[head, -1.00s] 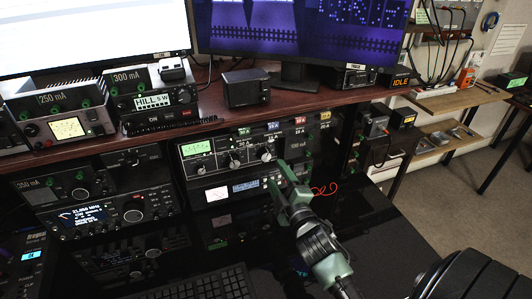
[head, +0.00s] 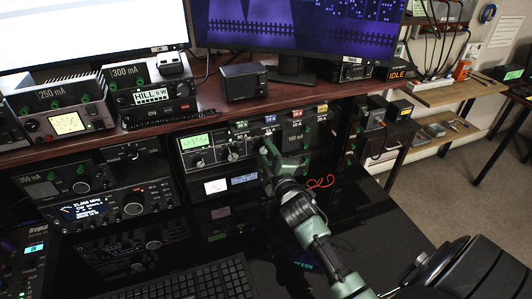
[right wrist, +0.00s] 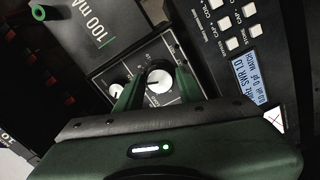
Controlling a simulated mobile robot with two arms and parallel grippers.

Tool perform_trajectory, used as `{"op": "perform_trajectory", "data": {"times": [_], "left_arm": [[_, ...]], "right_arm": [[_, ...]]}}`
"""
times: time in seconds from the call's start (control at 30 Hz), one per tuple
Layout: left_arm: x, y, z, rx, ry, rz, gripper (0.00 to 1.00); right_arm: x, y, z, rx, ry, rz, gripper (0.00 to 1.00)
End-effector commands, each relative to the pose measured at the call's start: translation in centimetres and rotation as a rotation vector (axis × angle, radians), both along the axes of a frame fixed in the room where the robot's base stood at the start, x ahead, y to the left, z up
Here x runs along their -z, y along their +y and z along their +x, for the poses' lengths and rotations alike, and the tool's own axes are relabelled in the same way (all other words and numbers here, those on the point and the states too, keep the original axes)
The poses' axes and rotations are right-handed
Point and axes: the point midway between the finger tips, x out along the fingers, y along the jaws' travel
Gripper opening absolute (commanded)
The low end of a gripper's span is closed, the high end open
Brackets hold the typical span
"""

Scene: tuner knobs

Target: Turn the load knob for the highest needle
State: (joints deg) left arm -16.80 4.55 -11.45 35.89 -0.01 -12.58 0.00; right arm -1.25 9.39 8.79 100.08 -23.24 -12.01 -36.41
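The tuner (head: 207,158) is a grey unit on the shelf under the desk, with a green-lit meter (head: 195,141) and a row of dark knobs with silver faces. The meter's needle is too small to read. My right gripper (head: 266,158) is at the tuner's right end and hides part of its front. In the right wrist view, a silver-faced knob (right wrist: 160,81) lies between the two green fingers, which stand on either side of it. I cannot tell whether they touch it. A smaller knob (right wrist: 117,91) shows beside the left finger. My left gripper is out of view.
A unit with a blue display (head: 243,180) sits just below the tuner. A panel marked 100 mA (right wrist: 92,38) adjoins it. A keyboard (head: 205,280) lies at the front, and a red wire (head: 320,182) lies to the right.

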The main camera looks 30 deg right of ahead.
Motion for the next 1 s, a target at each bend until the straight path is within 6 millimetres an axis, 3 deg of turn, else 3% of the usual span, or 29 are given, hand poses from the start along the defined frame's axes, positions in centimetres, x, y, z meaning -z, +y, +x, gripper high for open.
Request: {"op": "perform_trajectory", "data": {"times": [0.03,0.1,0.13,0.47,1.0], "left_arm": [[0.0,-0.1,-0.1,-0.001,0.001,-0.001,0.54],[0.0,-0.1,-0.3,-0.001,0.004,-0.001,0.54],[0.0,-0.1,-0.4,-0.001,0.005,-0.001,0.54],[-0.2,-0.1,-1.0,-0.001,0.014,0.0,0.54],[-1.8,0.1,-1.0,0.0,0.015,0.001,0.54]], "right_arm": [[0.0,0.0,0.0,0.0,0.0,0.0,0.2],[0.0,0.0,0.0,0.0,0.0,0.0,0.01],[0.0,0.0,0.0,0.0,0.0,0.0,0.0],[0.0,0.0,0.0,0.0,-0.011,0.054,0.0],[0.0,0.0,0.0,0.002,-0.089,0.39,0.0]]}}
